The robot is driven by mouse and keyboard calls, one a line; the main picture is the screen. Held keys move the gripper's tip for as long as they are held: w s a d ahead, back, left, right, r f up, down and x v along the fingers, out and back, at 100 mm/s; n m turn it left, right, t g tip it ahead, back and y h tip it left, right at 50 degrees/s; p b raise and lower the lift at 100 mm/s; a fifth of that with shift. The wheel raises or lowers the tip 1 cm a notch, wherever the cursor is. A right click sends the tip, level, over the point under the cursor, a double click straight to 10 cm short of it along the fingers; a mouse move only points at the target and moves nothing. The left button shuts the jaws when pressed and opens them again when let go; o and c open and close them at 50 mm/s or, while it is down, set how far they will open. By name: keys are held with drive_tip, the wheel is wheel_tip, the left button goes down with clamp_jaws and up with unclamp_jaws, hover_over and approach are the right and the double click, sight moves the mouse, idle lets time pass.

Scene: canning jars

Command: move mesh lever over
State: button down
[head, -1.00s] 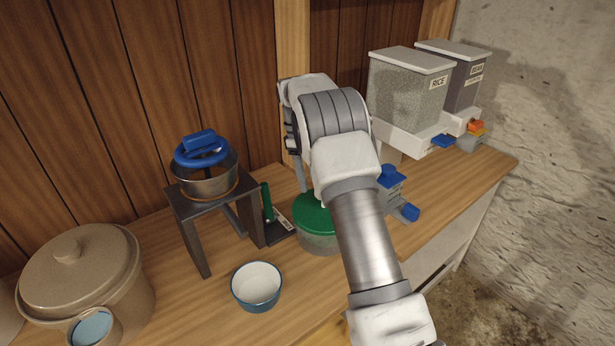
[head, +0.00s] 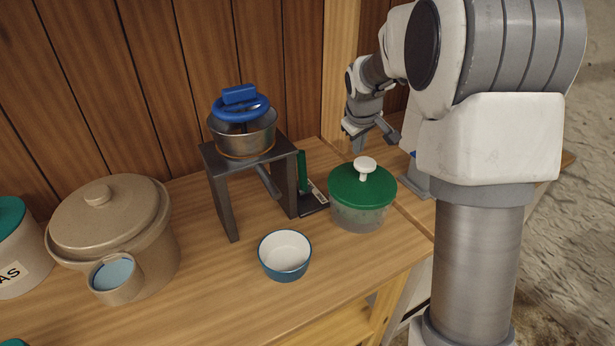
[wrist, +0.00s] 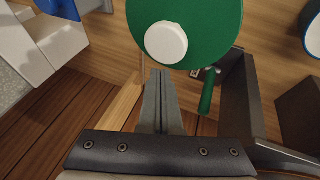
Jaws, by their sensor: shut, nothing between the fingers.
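A green upright lever (head: 302,172) stands on a dark base with a pale marked label, at the right foot of the mill's dark stand (head: 224,198). The mill has a metal hopper (head: 243,138) and a blue crank (head: 241,104) on top. In the wrist view the green lever (wrist: 207,92) lies just right of my fingertips, with a gap between. My gripper (head: 358,147) is shut and empty, behind the green-lidded jar and to the right of the lever. Its closed fingers also show in the wrist view (wrist: 161,75).
A jar with a green lid (head: 347,190) and white knob stands right of the lever, close before my gripper. A blue-and-white bowl (head: 286,255) sits in front. A tan lidded crock (head: 108,222) is at left. A wooden post (head: 345,60) rises behind.

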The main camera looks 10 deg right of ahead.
drive_tip(key=s+t+b, duration=0.1)
drive_tip(key=s+a+f+m+t+b, duration=0.1)
drive_tip(key=s+t+b, duration=0.1)
drive_tip(key=s+a+m+t+b, duration=0.1)
drive_tip(key=s+t+b, duration=0.1)
drive_tip(key=shift+s+a+f+y, duration=0.15)
drive_tip(key=shift+s+f+y, duration=0.1)
drive_tip(key=shift+f+y, duration=0.15)
drive_tip(key=s+a+f+t+y+b, duration=0.35)
drive_tip(key=a+f+t+b, duration=0.2)
drive_tip(key=b, duration=0.25)
drive_tip(key=p, duration=0.5)
approach(303, 162)
drive_tip(key=shift+y, duration=0.45)
drive_tip(key=x, duration=0.6)
drive_tip(key=shift+w+d+f, duration=0.2)
drive_tip(key=shift+w+d, duration=0.05)
drive_tip(key=shift+w, duration=0.15)
